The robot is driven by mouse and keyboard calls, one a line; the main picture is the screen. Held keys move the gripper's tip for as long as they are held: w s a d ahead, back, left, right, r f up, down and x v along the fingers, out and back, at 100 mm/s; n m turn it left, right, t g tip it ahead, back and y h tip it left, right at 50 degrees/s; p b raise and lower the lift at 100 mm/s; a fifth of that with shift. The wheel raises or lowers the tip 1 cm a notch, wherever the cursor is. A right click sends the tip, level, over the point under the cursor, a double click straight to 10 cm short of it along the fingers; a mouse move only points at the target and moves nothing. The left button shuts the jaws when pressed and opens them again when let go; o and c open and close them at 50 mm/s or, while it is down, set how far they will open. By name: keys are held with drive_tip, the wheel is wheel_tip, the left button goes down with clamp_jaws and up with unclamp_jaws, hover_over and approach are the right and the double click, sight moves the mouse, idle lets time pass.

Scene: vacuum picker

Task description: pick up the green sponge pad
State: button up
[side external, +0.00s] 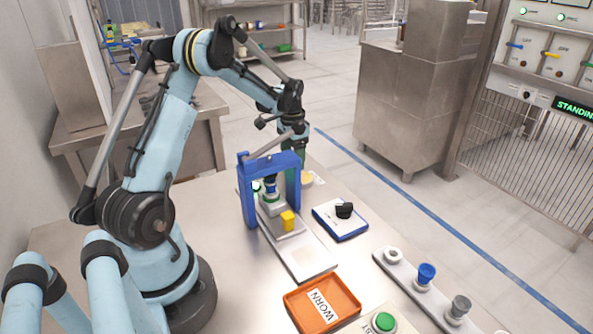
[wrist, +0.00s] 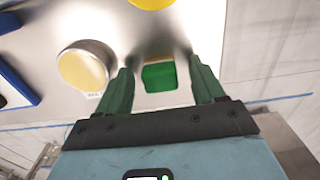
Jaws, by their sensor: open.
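The green sponge pad (wrist: 159,76) lies on the steel table in the wrist view, a small bright green block. My gripper (wrist: 160,63) is open, with one dark green finger on either side of the pad; I cannot tell the height gap from this view. Nothing is held. In the side external view my gripper (side external: 300,142) hangs pointing down behind the blue press frame, and the pad is hidden there.
A round cream-topped pot (wrist: 84,68) stands left of the pad, close to one finger. The blue press frame (side external: 249,195) stands in front of my gripper. An orange tray (side external: 346,294) marked WORN and a blue-edged pad with a black knob (side external: 344,210) are nearer the camera.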

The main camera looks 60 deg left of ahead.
drive_tip(key=c, duration=1.1)
drive_tip(key=shift+r, duration=0.6)
wheel_tip(320, 180, up, 3)
drive_tip(key=shift+f, duration=0.2)
drive_tip(key=d+r, duration=0.2)
drive_tip(key=d, duration=0.2)
drive_tip(key=d+r, duration=0.2)
drive_tip(key=d, duration=0.1)
drive_tip(key=d+r, duration=0.3)
drive_tip(key=d, duration=0.1)
drive_tip(key=shift+w+d+r, duration=0.1)
drive_tip(key=shift+w+d, duration=0.25)
drive_tip(key=shift+w, duration=0.05)
drive_tip(key=o, duration=0.5)
drive_tip(key=c, duration=0.3)
